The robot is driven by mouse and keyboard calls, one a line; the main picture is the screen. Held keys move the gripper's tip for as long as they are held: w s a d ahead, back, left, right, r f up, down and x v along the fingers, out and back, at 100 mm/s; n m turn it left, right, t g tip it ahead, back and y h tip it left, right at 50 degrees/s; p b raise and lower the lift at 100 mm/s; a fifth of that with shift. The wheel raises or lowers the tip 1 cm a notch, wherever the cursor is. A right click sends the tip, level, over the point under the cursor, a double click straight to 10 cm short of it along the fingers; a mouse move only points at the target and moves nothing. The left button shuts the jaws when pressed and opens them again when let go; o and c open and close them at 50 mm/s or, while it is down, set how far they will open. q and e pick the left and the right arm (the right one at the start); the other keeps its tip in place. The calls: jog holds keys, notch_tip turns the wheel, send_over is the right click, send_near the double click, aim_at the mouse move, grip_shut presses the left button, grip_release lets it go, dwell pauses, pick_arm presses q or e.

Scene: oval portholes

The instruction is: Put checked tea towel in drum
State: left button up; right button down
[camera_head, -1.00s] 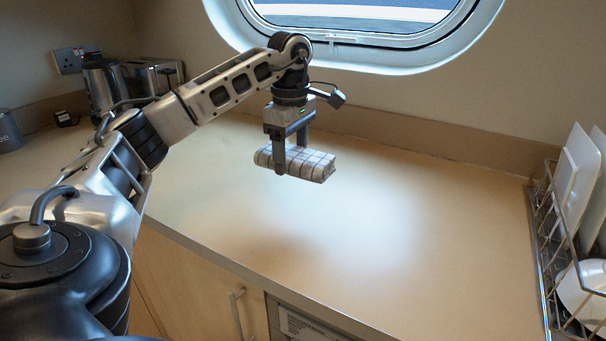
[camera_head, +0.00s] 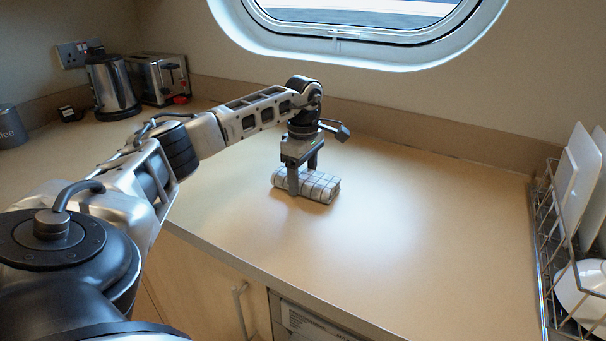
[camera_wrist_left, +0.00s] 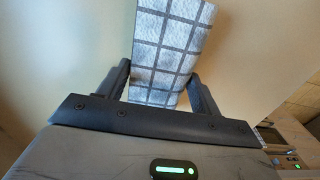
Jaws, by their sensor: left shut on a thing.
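The checked tea towel (camera_head: 322,187) is a folded white bundle with dark grid lines, low over the counter at its middle; I cannot tell if it touches the surface. My left gripper (camera_head: 303,179) points down and is shut on it, one finger on each side. In the left wrist view the towel (camera_wrist_left: 170,50) shows between the two fingers of the left gripper (camera_wrist_left: 161,88). My right gripper is not in view. The drum is not in view; only the top of an appliance panel (camera_head: 310,322) shows under the counter's front edge.
A kettle (camera_head: 112,88) and a toaster (camera_head: 160,76) stand at the back left, with a grey canister (camera_head: 10,128) at the left edge. A wire dish rack (camera_head: 549,240) with white plates and a bowl stands at the right. The counter (camera_head: 430,230) between is clear.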

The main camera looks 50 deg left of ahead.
pick_arm(q)
jog(key=shift+f, duration=0.15)
jog(key=o, duration=1.1)
